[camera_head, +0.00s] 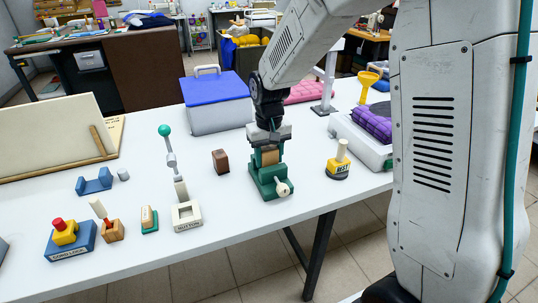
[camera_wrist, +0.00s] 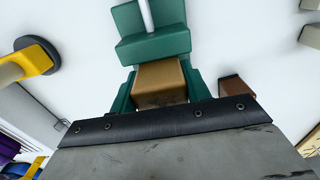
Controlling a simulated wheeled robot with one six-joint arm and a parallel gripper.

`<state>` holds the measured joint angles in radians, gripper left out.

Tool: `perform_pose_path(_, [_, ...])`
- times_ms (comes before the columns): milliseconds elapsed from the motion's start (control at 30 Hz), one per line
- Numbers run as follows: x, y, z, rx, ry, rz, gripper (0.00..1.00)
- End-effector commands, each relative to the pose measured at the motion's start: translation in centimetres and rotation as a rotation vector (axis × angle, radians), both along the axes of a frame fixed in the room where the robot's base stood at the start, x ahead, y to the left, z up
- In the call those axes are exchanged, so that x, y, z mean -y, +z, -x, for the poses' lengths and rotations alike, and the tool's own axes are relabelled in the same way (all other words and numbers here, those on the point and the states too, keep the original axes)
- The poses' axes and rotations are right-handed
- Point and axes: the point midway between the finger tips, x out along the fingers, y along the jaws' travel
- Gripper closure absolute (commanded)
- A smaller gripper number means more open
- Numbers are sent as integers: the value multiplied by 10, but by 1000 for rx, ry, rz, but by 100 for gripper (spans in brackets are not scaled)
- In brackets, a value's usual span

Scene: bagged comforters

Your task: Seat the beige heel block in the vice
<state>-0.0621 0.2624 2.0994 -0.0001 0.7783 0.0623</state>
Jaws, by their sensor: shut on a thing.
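The green vice (camera_head: 268,181) stands near the front middle of the table, with a pale round screw knob at its front. It also shows at the top of the wrist view (camera_wrist: 155,48). The beige heel block (camera_head: 270,157) is at the top of the vice, just under my gripper (camera_head: 269,147). My gripper points down and is shut on the block. In the wrist view the block (camera_wrist: 160,82) sits close against the green vice body, with green pieces on both sides. Its underside is hidden, so I cannot tell whether it touches the vice floor.
A dark brown block (camera_head: 220,161) stands just left of the vice. The table's front edge is close to the vice.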

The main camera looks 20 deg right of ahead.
Motion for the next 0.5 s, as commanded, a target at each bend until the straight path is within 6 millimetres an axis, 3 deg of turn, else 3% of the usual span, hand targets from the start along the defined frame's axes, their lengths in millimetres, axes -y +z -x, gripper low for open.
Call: perform_pose_path(500, [0,-8,0,-1,0,0,76])
